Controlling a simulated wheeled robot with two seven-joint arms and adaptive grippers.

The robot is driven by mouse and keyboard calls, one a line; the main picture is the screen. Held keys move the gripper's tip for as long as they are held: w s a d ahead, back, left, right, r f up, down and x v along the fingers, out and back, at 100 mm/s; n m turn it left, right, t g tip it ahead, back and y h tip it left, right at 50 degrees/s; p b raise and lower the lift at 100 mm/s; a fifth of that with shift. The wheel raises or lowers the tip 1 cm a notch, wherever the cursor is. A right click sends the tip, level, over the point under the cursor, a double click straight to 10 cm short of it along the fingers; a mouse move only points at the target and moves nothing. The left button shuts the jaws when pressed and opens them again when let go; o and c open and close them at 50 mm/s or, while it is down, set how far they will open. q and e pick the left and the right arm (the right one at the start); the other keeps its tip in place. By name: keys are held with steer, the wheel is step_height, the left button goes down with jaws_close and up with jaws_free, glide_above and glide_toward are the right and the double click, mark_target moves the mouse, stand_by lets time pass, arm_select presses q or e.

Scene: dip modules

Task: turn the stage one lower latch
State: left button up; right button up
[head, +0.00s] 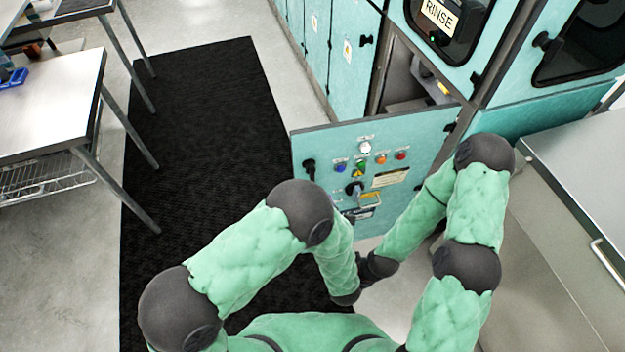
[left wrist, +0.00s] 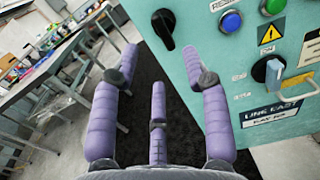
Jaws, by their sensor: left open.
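A teal hinged panel (head: 330,146) stands swung open in the head view, with a black latch handle (head: 309,168) near its free left edge. In the left wrist view the black latch handle (left wrist: 163,28) sits on the teal panel (left wrist: 205,55), its grip pointing down and slightly to one side. I cannot read any label naming it. My left gripper (left wrist: 158,70) is open and empty, its purple fingers spread below and in front of the handle, apart from it. In the head view my arms hide both grippers.
Coloured buttons (head: 381,158) and a rotary switch (head: 354,188) with a light grey lever share the panel. A metal table (head: 50,105) is at left, a steel counter (head: 580,160) at right. The black mat (head: 200,120) is clear.

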mark_target(312, 177)
arm_select(q)
steer(key=b+x, duration=0.1)
steer(key=x, duration=0.7)
steer(key=shift+w+a, duration=0.1)
steer(key=shift+w, duration=0.2)
jaws_close()
